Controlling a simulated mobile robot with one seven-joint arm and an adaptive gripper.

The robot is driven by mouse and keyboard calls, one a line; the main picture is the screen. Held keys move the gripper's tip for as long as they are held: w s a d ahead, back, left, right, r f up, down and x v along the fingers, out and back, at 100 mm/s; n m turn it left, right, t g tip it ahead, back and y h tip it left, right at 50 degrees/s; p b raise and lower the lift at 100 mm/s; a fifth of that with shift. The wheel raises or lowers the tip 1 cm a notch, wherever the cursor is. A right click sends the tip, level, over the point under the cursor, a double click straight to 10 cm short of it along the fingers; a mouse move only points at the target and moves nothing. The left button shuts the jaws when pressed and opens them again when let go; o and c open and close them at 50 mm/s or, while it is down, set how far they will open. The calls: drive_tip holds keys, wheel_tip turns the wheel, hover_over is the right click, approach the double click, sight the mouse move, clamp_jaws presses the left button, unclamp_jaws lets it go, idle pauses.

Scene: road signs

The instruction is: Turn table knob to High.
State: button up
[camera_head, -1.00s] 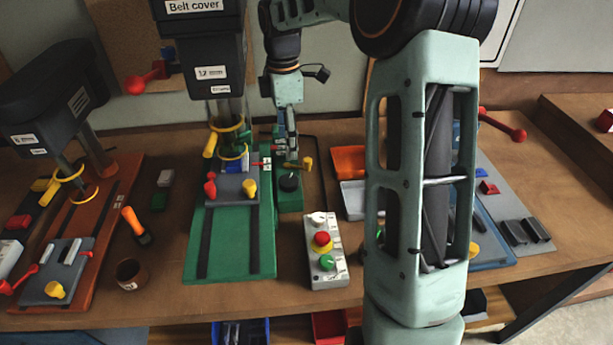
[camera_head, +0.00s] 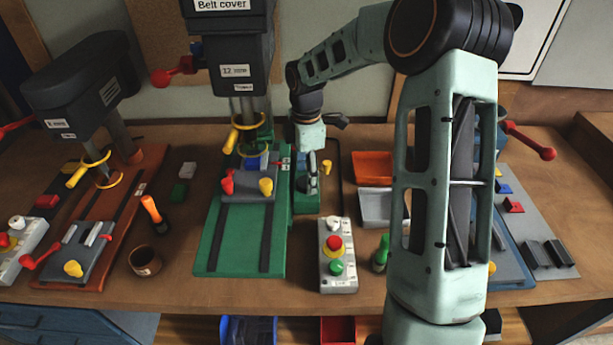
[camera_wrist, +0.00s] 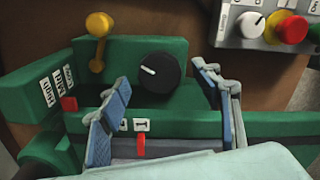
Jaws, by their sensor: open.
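In the wrist view a round black knob (camera_wrist: 160,72) with a short white line sits on a green block (camera_wrist: 185,98); the line is on its left side. My gripper (camera_wrist: 160,76) is open, its two blue-grey fingers on either side of the knob, apart from it.
A yellow-ended lever (camera_wrist: 98,40) stands near the knob in the wrist view. A grey control box (camera_head: 338,255) with red and green buttons is in front. The drill press base (camera_head: 240,250) is left of the block. Orange (camera_head: 374,166) and grey trays are to the right.

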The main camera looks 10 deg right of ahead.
drive_tip(key=shift+f, duration=0.6)
drive_tip(key=c, duration=1.2)
drive_tip(key=shift+m, duration=0.3)
drive_tip(key=m+b, duration=0.1)
drive_tip(key=m, duration=0.4)
drive_tip(key=shift+m+b, duration=0.3)
drive_tip(key=shift+b, duration=0.1)
drive_tip(key=m+b, duration=0.1)
drive_tip(key=m, duration=0.5)
